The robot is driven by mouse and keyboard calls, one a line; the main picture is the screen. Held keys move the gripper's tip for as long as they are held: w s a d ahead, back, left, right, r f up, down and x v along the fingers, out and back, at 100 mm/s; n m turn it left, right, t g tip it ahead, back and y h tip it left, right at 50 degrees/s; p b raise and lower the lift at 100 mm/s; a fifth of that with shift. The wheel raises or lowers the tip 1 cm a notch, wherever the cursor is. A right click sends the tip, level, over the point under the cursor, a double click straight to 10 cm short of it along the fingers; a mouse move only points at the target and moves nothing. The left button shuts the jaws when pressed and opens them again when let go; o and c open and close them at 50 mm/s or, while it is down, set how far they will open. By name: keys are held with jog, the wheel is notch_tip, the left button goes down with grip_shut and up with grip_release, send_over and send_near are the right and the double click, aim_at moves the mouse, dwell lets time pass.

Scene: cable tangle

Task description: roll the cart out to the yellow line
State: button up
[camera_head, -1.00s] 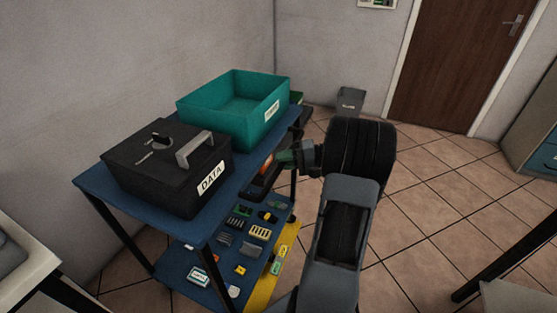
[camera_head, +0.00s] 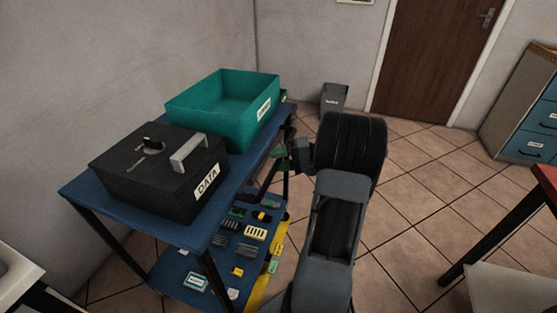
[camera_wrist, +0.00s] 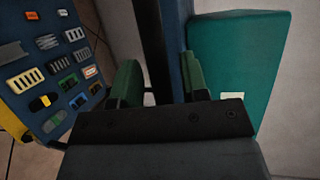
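The cart is a blue two-shelf trolley (camera_head: 92,192) left of centre in the head view, with dark legs. A black DATA box (camera_head: 160,170) and a teal bin (camera_head: 205,112) stand on top. My gripper (camera_head: 284,158) is at the cart's right side, just below the top shelf. In the wrist view its green fingers (camera_wrist: 160,75) stand apart on either side of a dark bar of the cart (camera_wrist: 158,35); I cannot tell whether they clamp it. A yellow strip (camera_head: 259,292) runs by the lower shelf's right edge; I cannot tell whether it is on the floor.
Small parts lie on the lower shelf (camera_head: 180,268). A grey waste bin (camera_head: 334,97) stands by the back wall, left of a brown door (camera_head: 430,60). A cabinet (camera_head: 535,110) and a red-topped table (camera_head: 545,180) are at the right. Tiled floor (camera_head: 420,190) between is clear.

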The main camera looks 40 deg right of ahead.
jog(key=p+v, duration=0.2)
jog(key=v, duration=1.1)
jog(key=shift+s+d+r, duration=0.15)
jog(key=shift+s+d, duration=0.05)
jog(key=shift+d, duration=0.15)
